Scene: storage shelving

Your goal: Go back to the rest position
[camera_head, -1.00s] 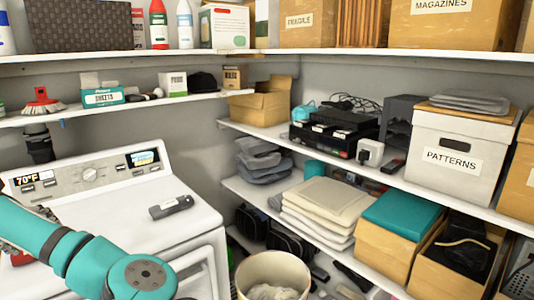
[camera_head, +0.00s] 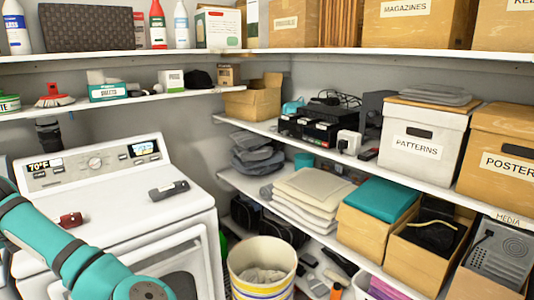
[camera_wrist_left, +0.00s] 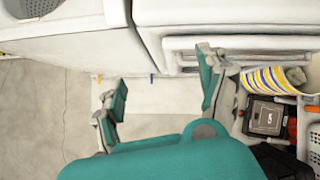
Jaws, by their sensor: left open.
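My left arm comes in from the left in the head view, with teal links in front of the washing machine (camera_head: 120,195). Its gripper is hidden in that view. In the left wrist view my left gripper (camera_wrist_left: 160,95) is open, its two fingers wide apart with nothing between them. Pale floor shows behind the fingers, and the white front of a machine (camera_wrist_left: 230,50) is close by at the top. My right gripper is in neither view.
A dark grey handheld device (camera_head: 169,190) and a red object (camera_head: 70,220) lie on the washer top. A striped bin (camera_head: 262,268) stands right of the washer. Shelves with boxes, such as the white patterns box (camera_head: 425,140), fill the right side. Floor at lower left of the wrist view is clear.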

